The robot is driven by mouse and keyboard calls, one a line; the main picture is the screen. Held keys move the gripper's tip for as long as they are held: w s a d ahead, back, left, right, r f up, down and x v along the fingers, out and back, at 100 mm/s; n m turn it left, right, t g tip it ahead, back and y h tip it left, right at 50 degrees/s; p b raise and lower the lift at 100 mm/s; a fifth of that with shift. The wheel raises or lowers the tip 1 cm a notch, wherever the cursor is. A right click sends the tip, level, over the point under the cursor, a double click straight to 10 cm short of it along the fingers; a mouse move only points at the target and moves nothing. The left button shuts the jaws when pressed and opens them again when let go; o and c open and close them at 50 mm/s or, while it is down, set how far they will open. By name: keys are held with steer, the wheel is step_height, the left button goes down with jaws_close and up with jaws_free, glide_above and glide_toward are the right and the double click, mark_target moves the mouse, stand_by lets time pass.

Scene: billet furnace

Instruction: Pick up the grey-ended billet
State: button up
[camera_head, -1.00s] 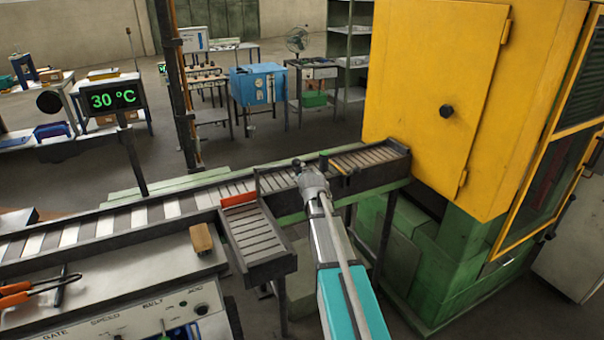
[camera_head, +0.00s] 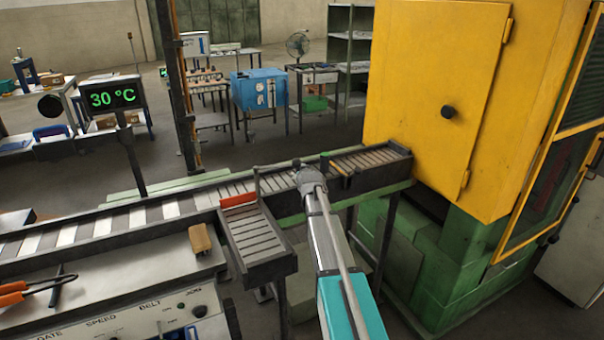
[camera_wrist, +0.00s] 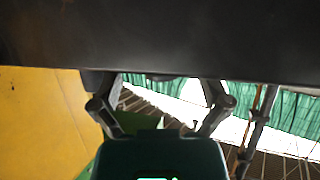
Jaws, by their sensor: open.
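My gripper (camera_head: 308,176) is over the roller conveyor (camera_head: 105,224), near where it meets the short roller section by the yellow furnace. In the wrist view my gripper (camera_wrist: 158,92) has its two fingers spread wide with nothing between them. A broad dark surface (camera_wrist: 160,40) fills the top of the wrist view, close to the camera; I cannot tell what it is. I cannot make out a grey-ended billet in either view. My arm and gripper hide part of the conveyor in the head view.
The yellow furnace cabinet (camera_head: 440,100) stands at right. A side roller chute (camera_head: 255,240) with an orange-red bar (camera_head: 238,200) branches toward me. A tan block (camera_head: 200,238) and orange-handled tongs (camera_head: 25,290) lie on the control desk (camera_head: 130,270). A dark post (camera_head: 178,90) stands behind the conveyor.

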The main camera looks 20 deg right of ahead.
steer(key=shift+b+x, duration=0.85)
steer(key=shift+x, duration=1.45)
steer(key=shift+f, duration=0.2)
steer(key=shift+s, duration=0.1)
jaws_close()
steer(key=shift+r, duration=0.1)
steer(key=shift+s+r+p, duration=0.45)
steer(key=shift+r+p, duration=0.05)
steer(key=shift+p, duration=0.1)
steer(key=s+r+p, duration=0.7)
steer(key=s, duration=0.6)
steer(key=shift+d, duration=0.2)
